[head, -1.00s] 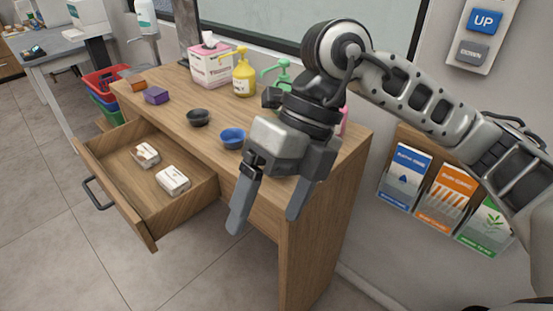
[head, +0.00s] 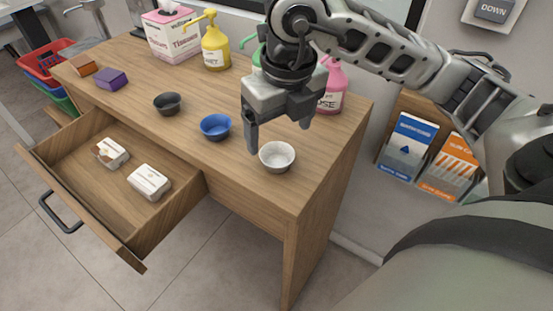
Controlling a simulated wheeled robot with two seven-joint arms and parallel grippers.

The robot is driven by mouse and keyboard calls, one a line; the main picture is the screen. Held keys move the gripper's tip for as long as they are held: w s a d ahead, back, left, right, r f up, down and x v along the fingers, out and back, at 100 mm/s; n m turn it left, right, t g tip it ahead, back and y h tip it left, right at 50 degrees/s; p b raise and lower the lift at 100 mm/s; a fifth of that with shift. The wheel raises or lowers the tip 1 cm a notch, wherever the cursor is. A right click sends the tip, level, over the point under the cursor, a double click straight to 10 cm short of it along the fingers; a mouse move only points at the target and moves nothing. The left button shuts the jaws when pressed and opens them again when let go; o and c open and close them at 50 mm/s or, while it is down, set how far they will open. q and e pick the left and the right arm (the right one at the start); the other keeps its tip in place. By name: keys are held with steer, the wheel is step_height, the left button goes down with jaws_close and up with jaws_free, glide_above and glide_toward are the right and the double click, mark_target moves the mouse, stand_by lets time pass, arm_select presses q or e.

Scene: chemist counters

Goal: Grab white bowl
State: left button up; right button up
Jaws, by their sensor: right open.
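The white bowl (head: 277,157) stands upright on the wooden counter near its right front corner. My right gripper (head: 279,136) is open and empty, with its fingers pointing down. In the picture its fingertips lie just above and to either side of the bowl's far rim. I cannot tell exactly how high it is above the counter. My left gripper does not show.
A blue bowl (head: 215,127) and a black bowl (head: 167,103) stand left of the white bowl. Pink (head: 331,86) and yellow (head: 215,48) pump bottles and a tissue box (head: 171,35) stand behind. An open drawer (head: 90,183) holding two white packs juts out front-left.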

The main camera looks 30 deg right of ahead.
mark_target(276, 162)
steer(key=shift+w+d+f+p, duration=0.1)
steer(key=shift+w+f+p, duration=0.15)
steer(key=shift+f, duration=0.85)
steer(key=shift+w+d+f+p, duration=0.1)
steer(key=shift+w+f, duration=0.1)
steer(key=shift+f, duration=0.9)
steer(key=shift+w+d+f+p, duration=0.1)
steer(key=shift+w+f+p, duration=0.15)
steer(key=shift+f, duration=0.85)
steer(key=c, duration=1)
